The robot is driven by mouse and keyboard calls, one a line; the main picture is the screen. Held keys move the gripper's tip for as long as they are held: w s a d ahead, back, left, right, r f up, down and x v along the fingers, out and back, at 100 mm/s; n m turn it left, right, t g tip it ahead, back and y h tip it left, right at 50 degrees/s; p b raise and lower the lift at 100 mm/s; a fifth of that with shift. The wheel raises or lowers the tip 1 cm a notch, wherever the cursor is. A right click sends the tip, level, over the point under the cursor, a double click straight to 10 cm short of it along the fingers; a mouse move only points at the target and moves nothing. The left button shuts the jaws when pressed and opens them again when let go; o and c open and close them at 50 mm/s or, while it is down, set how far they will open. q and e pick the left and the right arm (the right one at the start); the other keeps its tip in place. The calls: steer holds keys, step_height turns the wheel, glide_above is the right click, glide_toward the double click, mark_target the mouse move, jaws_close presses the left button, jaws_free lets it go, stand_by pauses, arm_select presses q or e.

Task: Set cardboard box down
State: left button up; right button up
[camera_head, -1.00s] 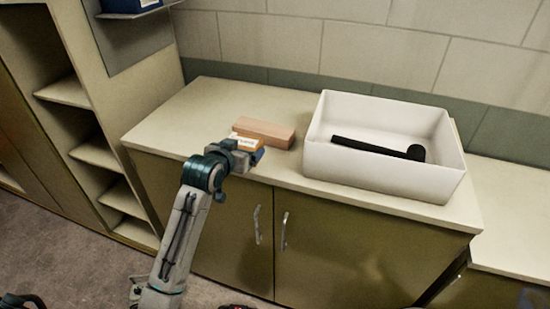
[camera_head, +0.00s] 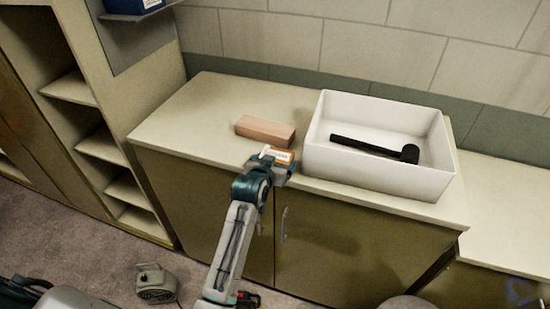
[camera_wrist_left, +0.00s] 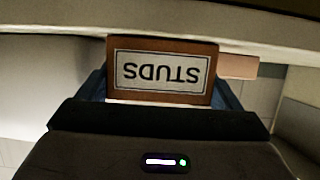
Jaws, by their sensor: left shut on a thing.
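A small orange-brown cardboard box (camera_head: 277,153) with a white label is held by my left gripper (camera_head: 278,165). The gripper is at the counter's front edge, just left of the white bin. In the left wrist view the box (camera_wrist_left: 162,72) fills the space between the blue fingers, and its label reads STUDS upside down. I cannot tell whether the box touches the counter (camera_head: 200,112). My right gripper does not show.
A plain brown block (camera_head: 264,131) lies on the counter behind the held box. A white bin (camera_head: 375,178) with a black mallet (camera_head: 375,148) inside stands to the right. The counter's left part is clear. A grey device (camera_head: 156,284) stands on the floor.

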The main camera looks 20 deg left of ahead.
arm_select(q)
steer(key=shift+d, duration=0.1)
steer(key=o, duration=1.1)
steer(key=shift+f, duration=0.1)
steer(key=shift+s, duration=0.15)
